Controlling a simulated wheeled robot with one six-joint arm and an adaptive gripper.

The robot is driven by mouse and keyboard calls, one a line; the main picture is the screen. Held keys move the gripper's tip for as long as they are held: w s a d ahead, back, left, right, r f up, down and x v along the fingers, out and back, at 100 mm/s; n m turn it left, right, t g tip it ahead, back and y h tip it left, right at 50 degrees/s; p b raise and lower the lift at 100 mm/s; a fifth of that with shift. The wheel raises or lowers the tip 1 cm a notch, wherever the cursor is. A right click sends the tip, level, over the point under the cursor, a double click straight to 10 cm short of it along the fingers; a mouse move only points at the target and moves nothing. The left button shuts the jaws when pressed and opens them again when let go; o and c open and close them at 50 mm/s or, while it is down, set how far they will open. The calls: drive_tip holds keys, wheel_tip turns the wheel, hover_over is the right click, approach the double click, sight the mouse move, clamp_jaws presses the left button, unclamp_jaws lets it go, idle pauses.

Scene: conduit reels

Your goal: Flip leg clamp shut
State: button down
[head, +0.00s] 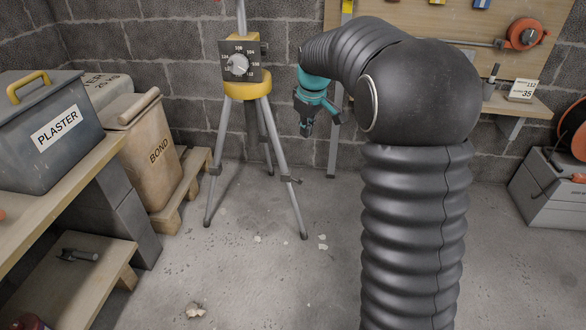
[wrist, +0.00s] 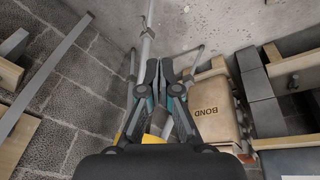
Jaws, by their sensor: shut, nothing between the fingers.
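A tripod with grey legs and a yellow head (head: 248,86) stands on the floor left of my arm. The clamp on its right front leg (head: 289,180) has a dark lever that sticks out to the right. Another clamp (head: 215,170) sits on the left leg. My gripper (head: 306,132) is shut and empty, up and right of the right leg clamp and apart from it. In the wrist view my gripper's fingertips (wrist: 165,64) are together, and a leg clamp (wrist: 148,34) shows beyond them on a leg.
A dial box (head: 239,62) is on top of the tripod. A BOND sack (head: 148,150) on a pallet and a bench with a PLASTER box (head: 45,130) are at left. A wall shelf (head: 515,103) is at right. The floor before the tripod is mostly clear.

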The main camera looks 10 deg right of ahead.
drive_tip(key=w+f+n, duration=0.2)
drive_tip(key=w+f, duration=0.5)
drive_tip(key=f, duration=0.3)
drive_tip(key=w+f+n+g, duration=0.1)
drive_tip(key=w+f+n, duration=0.1)
drive_tip(key=w+f, duration=0.5)
wheel_tip(320, 180, down, 3)
drive_tip(key=shift+w+d+f, duration=0.1)
drive_tip(key=shift+w+d, duration=0.2)
drive_tip(key=shift+w, duration=0.1)
drive_tip(key=shift+f, duration=0.1)
wheel_tip(320, 180, down, 10)
drive_tip(key=w, duration=0.1)
drive_tip(key=shift+w+a, duration=0.15)
drive_tip(key=shift+a, duration=0.05)
